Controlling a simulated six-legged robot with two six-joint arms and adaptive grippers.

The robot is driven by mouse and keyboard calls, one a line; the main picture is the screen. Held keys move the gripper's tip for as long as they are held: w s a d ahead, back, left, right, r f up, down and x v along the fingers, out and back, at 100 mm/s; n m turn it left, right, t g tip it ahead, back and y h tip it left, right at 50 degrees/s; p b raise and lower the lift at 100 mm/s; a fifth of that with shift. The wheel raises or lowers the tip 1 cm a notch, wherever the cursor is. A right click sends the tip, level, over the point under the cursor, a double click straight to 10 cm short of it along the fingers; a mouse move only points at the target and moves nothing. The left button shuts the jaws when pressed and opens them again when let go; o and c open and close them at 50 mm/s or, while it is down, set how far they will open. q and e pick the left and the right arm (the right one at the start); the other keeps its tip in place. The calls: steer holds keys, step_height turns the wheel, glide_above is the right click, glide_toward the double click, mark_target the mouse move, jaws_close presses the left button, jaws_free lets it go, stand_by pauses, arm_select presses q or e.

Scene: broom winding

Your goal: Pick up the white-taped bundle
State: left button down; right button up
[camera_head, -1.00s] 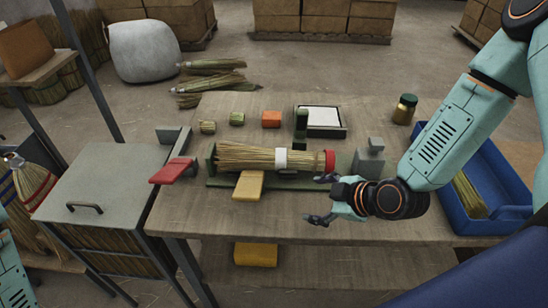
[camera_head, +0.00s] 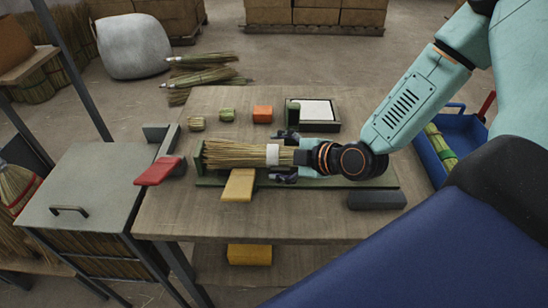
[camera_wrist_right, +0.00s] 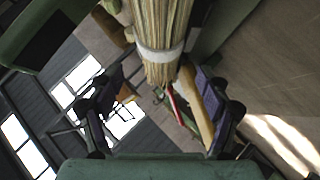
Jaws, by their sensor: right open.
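The straw bundle (camera_head: 235,154) lies on its side in the green cradle on the workbench. Its white tape (camera_head: 272,155) circles it near its right end. My right gripper (camera_head: 287,158) has come in from the right, with one finger on the far side of the bundle and one on the near side by the tape. The gripper is open. In the right wrist view the straw (camera_wrist_right: 160,25) and white tape (camera_wrist_right: 160,52) show between the spread fingers, apart from them. The gripper hides the bundle's right end in the head view. My left gripper is out of view.
The green cradle base (camera_head: 330,181) runs under my wrist. A yellow wedge (camera_head: 239,185) and a red lever (camera_head: 158,170) sit nearby. A dark grey block (camera_head: 377,200) lies at right. A blue bin (camera_head: 436,163) stands right of the bench. The bench's front strip is clear.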

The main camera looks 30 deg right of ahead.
mark_target(267, 157)
steer(key=shift+w+f, duration=0.2)
steer(key=shift+f, duration=0.1)
steer(key=shift+w+a+b, duration=0.25)
steer(key=shift+a+b, duration=0.05)
steer(key=shift+a, duration=0.05)
steer(key=shift+w+a+f, duration=0.1)
steer(key=shift+w+f, duration=0.15)
steer(key=b+x, duration=0.2)
steer(key=x, duration=0.1)
steer(key=shift+d+f, duration=0.15)
steer(key=shift+d, duration=0.15)
steer(key=shift+w+a+f, duration=0.25)
steer(key=shift+w+a, duration=0.1)
steer(key=shift+w, duration=0.25)
steer(key=shift+d, duration=0.1)
steer(key=shift+c, duration=0.2)
